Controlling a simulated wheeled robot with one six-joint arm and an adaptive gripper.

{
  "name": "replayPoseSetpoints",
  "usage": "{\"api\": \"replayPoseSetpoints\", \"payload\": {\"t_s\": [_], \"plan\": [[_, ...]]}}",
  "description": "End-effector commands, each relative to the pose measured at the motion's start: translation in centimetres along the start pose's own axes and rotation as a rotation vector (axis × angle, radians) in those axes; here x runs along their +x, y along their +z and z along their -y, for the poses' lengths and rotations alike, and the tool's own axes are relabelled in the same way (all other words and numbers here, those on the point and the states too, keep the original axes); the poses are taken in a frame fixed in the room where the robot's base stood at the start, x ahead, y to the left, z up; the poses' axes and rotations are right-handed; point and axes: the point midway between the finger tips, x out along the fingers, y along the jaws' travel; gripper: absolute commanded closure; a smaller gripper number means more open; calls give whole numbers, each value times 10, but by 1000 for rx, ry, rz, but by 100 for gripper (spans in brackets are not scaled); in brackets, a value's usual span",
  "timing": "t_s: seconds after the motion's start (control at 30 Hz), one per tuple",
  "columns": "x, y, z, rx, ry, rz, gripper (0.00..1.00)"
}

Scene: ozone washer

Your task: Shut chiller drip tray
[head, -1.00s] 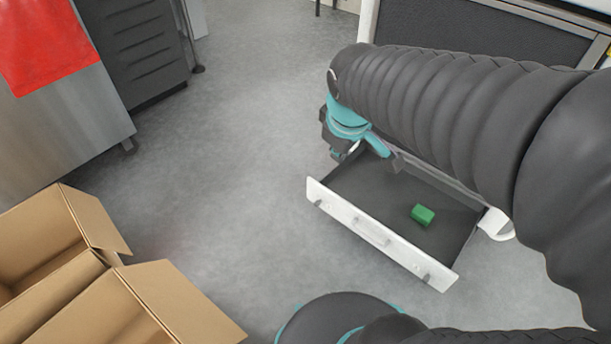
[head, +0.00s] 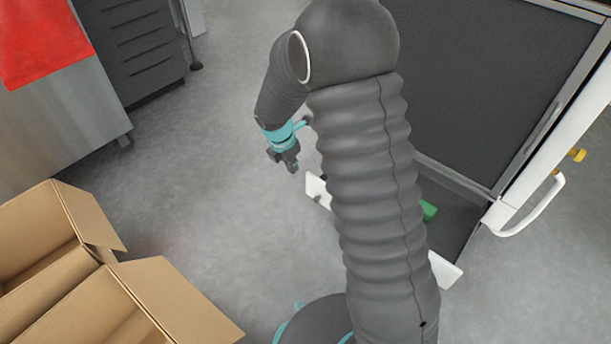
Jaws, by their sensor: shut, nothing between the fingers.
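The chiller drip tray (head: 462,222) is a dark drawer low at the front of the chiller (head: 470,95), and it stands pulled out. Its white front panel (head: 445,270) shows at both ends, but my arm hides its middle and its handle. A green block (head: 428,210) lies in the tray, partly hidden behind my arm. My gripper (head: 293,168) is shut and empty. In the picture it is just above and left of the front panel's left end, apart from it; its height above the floor is hard to tell.
Open cardboard boxes (head: 135,300) stand at the lower left. A steel cabinet with a red cloth (head: 45,35) and a dark drawer unit (head: 130,45) are at the upper left. A white handle (head: 535,210) sticks out at right. The grey floor between is clear.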

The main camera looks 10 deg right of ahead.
Motion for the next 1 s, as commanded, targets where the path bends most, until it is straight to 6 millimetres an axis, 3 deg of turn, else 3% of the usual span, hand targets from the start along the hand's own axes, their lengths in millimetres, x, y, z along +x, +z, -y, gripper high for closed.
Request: {"api": "replayPoseSetpoints", "payload": {"t_s": [0.27, 0.7, 1.0], "plan": [[29, -2, -2, -32, -6, -1, 100], [110, -2, -1, -28, -7, -2, 100], [115, 32, -2, -27, -4, -1, 100]]}}
